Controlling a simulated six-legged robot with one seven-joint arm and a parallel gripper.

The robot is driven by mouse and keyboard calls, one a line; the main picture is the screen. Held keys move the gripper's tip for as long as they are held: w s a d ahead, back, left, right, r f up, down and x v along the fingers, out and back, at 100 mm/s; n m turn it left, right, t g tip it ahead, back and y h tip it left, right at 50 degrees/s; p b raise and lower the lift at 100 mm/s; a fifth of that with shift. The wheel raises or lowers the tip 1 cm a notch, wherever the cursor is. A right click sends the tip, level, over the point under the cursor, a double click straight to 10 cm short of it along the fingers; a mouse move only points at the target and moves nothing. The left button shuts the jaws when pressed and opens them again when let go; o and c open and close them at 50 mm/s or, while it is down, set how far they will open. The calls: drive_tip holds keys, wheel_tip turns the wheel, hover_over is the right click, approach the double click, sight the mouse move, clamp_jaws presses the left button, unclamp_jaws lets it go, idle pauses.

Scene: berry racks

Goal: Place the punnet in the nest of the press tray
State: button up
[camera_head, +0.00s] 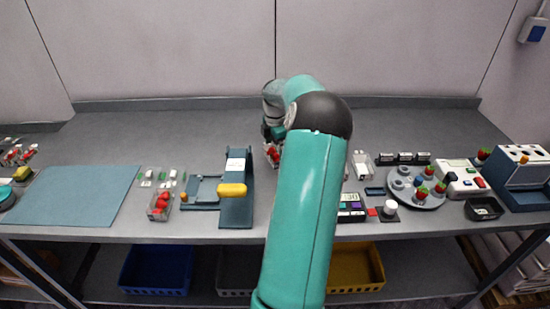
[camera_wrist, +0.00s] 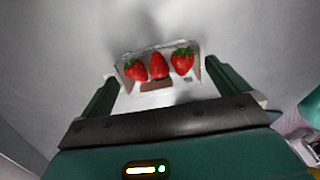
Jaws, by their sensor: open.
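A clear punnet (camera_wrist: 157,86) with three strawberries lies in front of my gripper in the wrist view, between the two green fingers. In the head view part of this punnet (camera_head: 272,155) shows just left of my arm. My gripper (camera_wrist: 160,94) is open, with a finger at either side of the punnet; I cannot tell whether they touch it. The press (camera_head: 237,205) stands left of my gripper in the head view, blue with a yellow handle. Its flat tray (camera_head: 203,193) extends to the left, and no punnet shows on it.
Another punnet (camera_head: 158,210) with strawberries stands left of the press tray, near small items. A blue mat (camera_head: 80,195) lies farther left. A round turntable (camera_head: 415,193) and a blue machine (camera_head: 525,190) are at the right. The back of the bench is clear.

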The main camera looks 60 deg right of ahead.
drive_tip(key=shift+f, duration=0.7)
drive_tip(key=shift+c, duration=0.2)
drive_tip(key=c, duration=0.8)
drive_tip(key=shift+r, duration=0.1)
